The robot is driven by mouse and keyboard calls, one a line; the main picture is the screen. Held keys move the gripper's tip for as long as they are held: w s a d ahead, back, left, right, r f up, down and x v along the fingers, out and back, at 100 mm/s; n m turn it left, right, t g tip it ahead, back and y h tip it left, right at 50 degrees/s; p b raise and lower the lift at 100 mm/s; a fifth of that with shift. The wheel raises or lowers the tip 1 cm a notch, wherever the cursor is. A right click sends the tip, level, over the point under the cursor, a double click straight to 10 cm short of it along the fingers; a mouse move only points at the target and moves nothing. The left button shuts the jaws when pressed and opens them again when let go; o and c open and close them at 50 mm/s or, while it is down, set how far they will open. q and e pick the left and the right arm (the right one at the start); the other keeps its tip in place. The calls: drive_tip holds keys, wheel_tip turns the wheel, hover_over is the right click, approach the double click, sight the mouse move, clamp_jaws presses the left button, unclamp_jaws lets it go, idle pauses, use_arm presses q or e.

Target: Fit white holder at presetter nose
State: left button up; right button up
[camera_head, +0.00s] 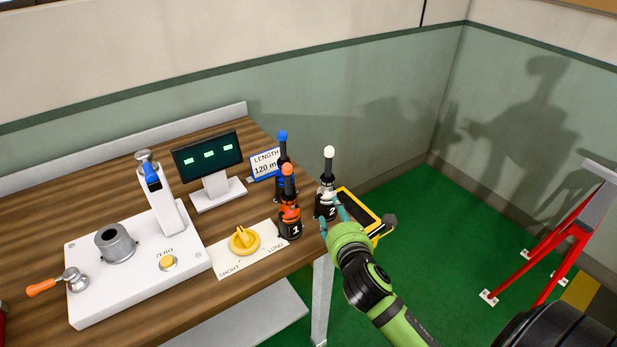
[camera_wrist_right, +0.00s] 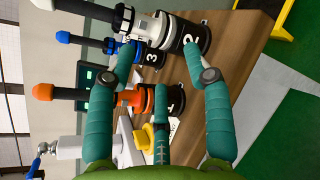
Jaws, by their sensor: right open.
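The white holder (camera_head: 327,190), with a white ball tip and a black base marked 2, stands upright at the table's right edge. It also shows in the right wrist view (camera_wrist_right: 155,28), just beyond the fingertips. My right gripper (camera_head: 334,212) is open beside its base, and the fingers (camera_wrist_right: 163,65) look apart from it, though contact is hard to tell. The presetter (camera_head: 140,278) is a white block at the left, with a grey cylindrical nose (camera_head: 115,243) that looks empty. My left gripper is not in view.
An orange holder marked 1 (camera_head: 289,210) and a blue holder marked 3 (camera_head: 283,165) stand close by. A yellow SHORT/LONG knob (camera_head: 243,240), a display (camera_head: 208,156), a length sign (camera_head: 265,163) and an orange-handled lever (camera_head: 58,283) are on the table. A yellow-edged object (camera_head: 362,208) is beside the gripper.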

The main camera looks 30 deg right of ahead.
sight(327, 164)
drive_tip(key=w+r+n+t, duration=0.1)
drive_tip(key=r+n, duration=0.1)
drive_tip(key=w+d+r+n+t, duration=0.1)
drive_tip(key=r+n, duration=0.1)
drive_tip(key=r, duration=0.1)
drive_tip(key=w+r+n+t, duration=0.1)
drive_tip(key=r+n, duration=0.2)
drive_tip(key=shift+d+r, duration=0.15)
drive_tip(key=shift+p+x, duration=0.5)
drive_tip(key=shift+x, duration=0.4)
drive_tip(key=x, duration=0.2)
drive_tip(key=p+x, duration=0.1)
drive_tip(key=x, duration=0.1)
drive_tip(key=shift+f, duration=0.25)
drive_tip(key=shift+w+f, duration=0.15)
drive_tip(key=shift+w, duration=0.4)
drive_tip(key=shift+s, duration=0.1)
clamp_jaws()
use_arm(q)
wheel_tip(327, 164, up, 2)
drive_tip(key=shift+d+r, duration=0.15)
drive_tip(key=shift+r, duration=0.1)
